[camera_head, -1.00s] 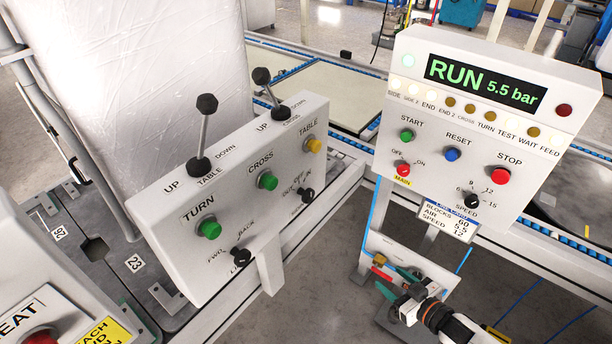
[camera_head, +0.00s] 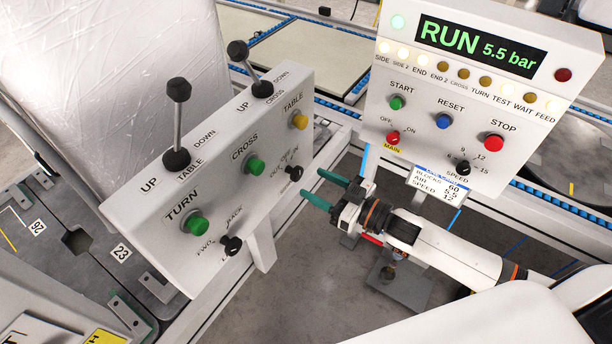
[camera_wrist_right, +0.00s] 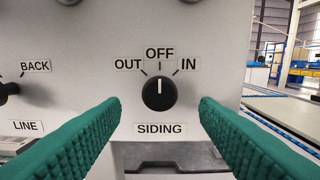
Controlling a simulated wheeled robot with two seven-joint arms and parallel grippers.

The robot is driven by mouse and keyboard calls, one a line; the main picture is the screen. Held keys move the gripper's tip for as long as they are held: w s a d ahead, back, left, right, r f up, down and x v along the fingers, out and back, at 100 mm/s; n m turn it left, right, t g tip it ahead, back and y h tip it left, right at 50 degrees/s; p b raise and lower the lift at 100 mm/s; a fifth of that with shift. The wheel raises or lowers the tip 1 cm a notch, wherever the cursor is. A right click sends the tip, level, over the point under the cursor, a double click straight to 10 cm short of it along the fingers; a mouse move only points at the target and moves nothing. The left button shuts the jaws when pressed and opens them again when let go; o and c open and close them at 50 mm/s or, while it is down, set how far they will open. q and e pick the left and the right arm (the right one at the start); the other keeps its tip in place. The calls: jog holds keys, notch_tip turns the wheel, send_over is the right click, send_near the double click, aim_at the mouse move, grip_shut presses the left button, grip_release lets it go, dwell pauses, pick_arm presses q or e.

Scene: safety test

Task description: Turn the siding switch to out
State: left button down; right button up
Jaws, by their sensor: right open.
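The siding switch (camera_wrist_right: 159,92) is a round black knob on a white panel, seen in the right wrist view. Its white mark points straight up at OFF, with OUT on the left and IN on the right. In the head view the same knob (camera_head: 294,173) sits at the right end of the tilted control box (camera_head: 219,213). My right gripper (camera_head: 317,187) is open, just to the right of and in front of the knob. In the right wrist view its green fingers (camera_wrist_right: 160,127) stand on either side of the knob, apart from it. My left gripper is not in view.
The line switch (camera_head: 232,245) is to the left on the same box, near the green TURN button (camera_head: 196,224). Two levers (camera_head: 178,125) stand on top. A run panel (camera_head: 470,110) with a STOP button (camera_head: 494,143) stands at the right.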

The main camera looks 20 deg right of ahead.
aim_at(300, 176)
jog(key=shift+x, duration=1.9)
jog(key=shift+c, duration=0.5)
jog(key=c, duration=0.9)
